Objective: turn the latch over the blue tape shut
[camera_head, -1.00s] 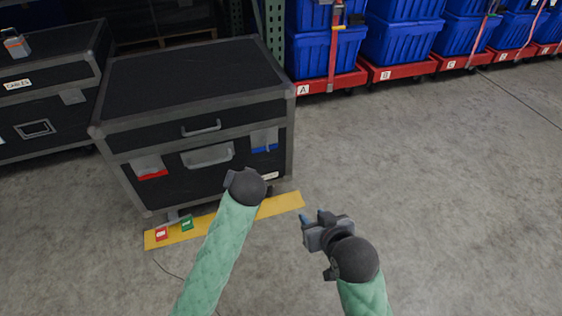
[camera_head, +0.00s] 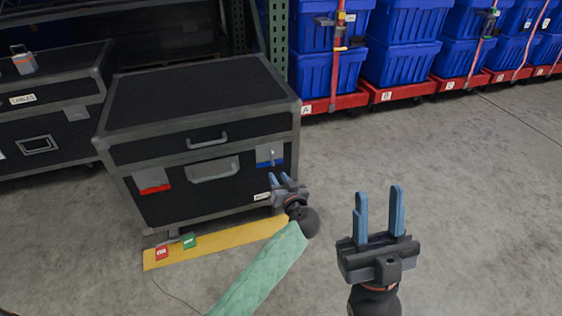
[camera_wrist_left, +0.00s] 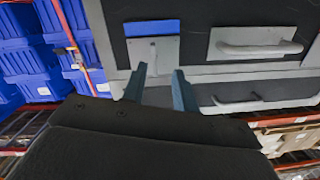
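The latch (camera_head: 270,154) is a grey plate with a small upright lever on the right front of the black case (camera_head: 200,99). Blue tape (camera_head: 263,165) shows at the plate's lower edge. In the left wrist view the latch plate (camera_wrist_left: 166,52) appears upside down, with blue tape (camera_wrist_left: 152,27) above it. My left gripper (camera_head: 279,178) is open and empty, just below and in front of the latch; its fingers (camera_wrist_left: 160,70) point at the plate. Contact cannot be told. My right gripper (camera_head: 379,193) is open and empty, to the right, over the floor.
A second latch with red tape (camera_head: 153,189) is on the case's left front, with a handle (camera_head: 214,169) between. A yellow strip (camera_head: 225,239) with red and green tags lies on the floor. Blue totes (camera_head: 401,45) stand behind. Floor at right is clear.

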